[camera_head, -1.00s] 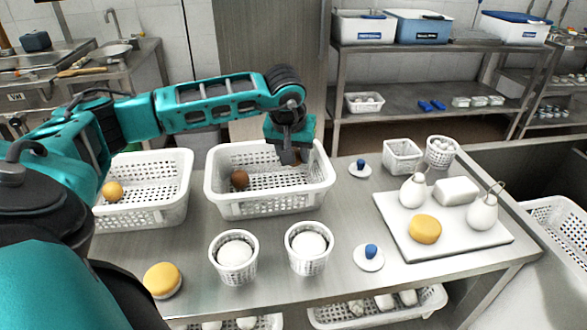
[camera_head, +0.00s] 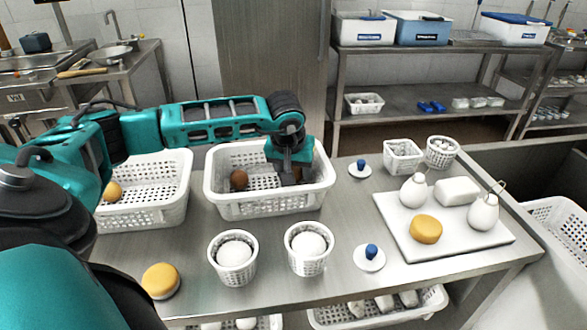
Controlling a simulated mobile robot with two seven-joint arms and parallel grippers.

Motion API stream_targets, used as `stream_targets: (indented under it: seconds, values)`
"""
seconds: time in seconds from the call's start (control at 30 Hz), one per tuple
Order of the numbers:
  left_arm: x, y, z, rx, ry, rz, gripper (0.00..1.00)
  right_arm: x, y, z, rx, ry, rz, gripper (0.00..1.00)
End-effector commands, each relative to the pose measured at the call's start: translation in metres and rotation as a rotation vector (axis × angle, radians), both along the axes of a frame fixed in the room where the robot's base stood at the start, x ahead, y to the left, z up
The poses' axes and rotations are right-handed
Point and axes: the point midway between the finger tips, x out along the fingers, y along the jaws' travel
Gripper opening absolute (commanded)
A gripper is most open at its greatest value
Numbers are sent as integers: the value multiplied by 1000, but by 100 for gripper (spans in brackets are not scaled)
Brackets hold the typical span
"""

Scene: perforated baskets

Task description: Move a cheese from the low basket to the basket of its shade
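My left gripper (camera_head: 297,178) points down inside the right part of the middle white perforated basket (camera_head: 268,206). Its fingertips are dark and small, so I cannot tell whether they are open or hold anything. A round brown cheese (camera_head: 239,179) lies in the left part of that basket, apart from the gripper. The left white perforated basket (camera_head: 150,215) holds a round yellow-orange cheese (camera_head: 113,191) at its left side. Low baskets show under the table: one (camera_head: 425,305) holds several white pieces, and another (camera_head: 268,322) is cut off by the frame. My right gripper is not in view.
Two small round baskets, left (camera_head: 233,265) and right (camera_head: 307,255), hold white balls at the front. A yellow cheese wheel (camera_head: 161,281) lies front left. A white board (camera_head: 455,243) at right carries white cheeses and a yellow wheel (camera_head: 425,229). Blue-knobbed lids (camera_head: 369,259) lie nearby.

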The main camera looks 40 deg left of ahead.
Motion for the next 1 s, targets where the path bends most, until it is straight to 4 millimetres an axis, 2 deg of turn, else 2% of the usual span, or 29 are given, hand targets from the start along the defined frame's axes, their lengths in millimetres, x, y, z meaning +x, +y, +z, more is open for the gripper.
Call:
stream_targets:
  seconds: [0.13, 0.27, 0.7, 0.83, 1.0]
  values:
    - [0, 0, 3, 0, 0, 0, 54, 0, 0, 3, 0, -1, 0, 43]
    - [-3, -2, 16, 0, -4, 0, 54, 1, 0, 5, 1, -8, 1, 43]
    - [-32, -19, 98, 0, -3, -2, 54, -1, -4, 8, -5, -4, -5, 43]
    - [-37, -22, 110, -1, -2, 0, 54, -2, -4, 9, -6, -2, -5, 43]
    - [-40, -23, 115, 0, -1, 1, 54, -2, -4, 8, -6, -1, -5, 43]
